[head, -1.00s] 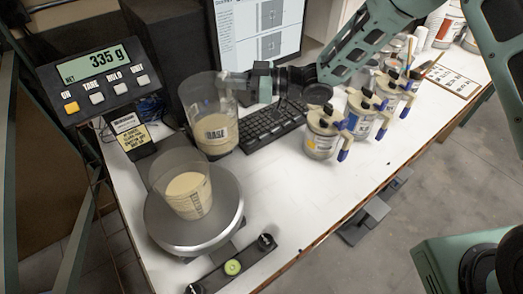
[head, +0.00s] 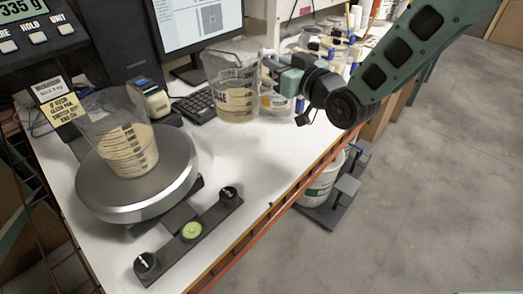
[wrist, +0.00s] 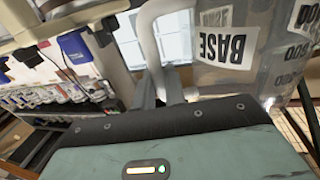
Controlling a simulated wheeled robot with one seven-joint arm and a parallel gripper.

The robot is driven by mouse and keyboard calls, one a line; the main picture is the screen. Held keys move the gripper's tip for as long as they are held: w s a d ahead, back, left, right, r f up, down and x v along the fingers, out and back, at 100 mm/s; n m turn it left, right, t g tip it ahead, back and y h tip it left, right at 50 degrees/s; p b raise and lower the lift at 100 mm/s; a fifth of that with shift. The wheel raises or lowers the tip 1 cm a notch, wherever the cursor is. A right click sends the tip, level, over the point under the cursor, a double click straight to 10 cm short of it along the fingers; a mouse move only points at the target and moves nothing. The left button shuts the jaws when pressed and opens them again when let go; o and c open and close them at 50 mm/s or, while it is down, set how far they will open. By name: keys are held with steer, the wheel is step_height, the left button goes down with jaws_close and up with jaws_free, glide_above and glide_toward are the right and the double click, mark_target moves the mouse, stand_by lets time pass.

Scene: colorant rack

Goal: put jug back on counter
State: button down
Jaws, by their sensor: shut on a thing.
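The jug (head: 231,72) is clear, with measuring marks, a BASE label and some beige liquid low inside. My gripper (head: 268,68) is at its right side, shut on its handle. In the wrist view the jug (wrist: 240,75) shows close up at upper right, with its pale handle (wrist: 150,45) between the fingers. The jug looks close to upright over the white counter (head: 240,165), in front of the keyboard's right end. I cannot tell whether its base touches the counter.
A clear cup (head: 128,150) of beige liquid stands on the round scale (head: 150,195) at left. A canister (head: 275,103) stands just right of the jug, with several more behind. A dark bar (head: 215,211) lies near the front edge. The middle counter is clear.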

steer(key=f+p, duration=0.1)
steer(key=f, duration=0.4)
steer(key=shift+d, duration=0.2)
steer(key=shift+f+p, duration=0.4)
steer(key=shift+f, duration=2.1)
steer(key=shift+f, duration=0.15)
steer(key=c, duration=1.5)
jaws_free()
steer(key=shift+o, duration=0.2)
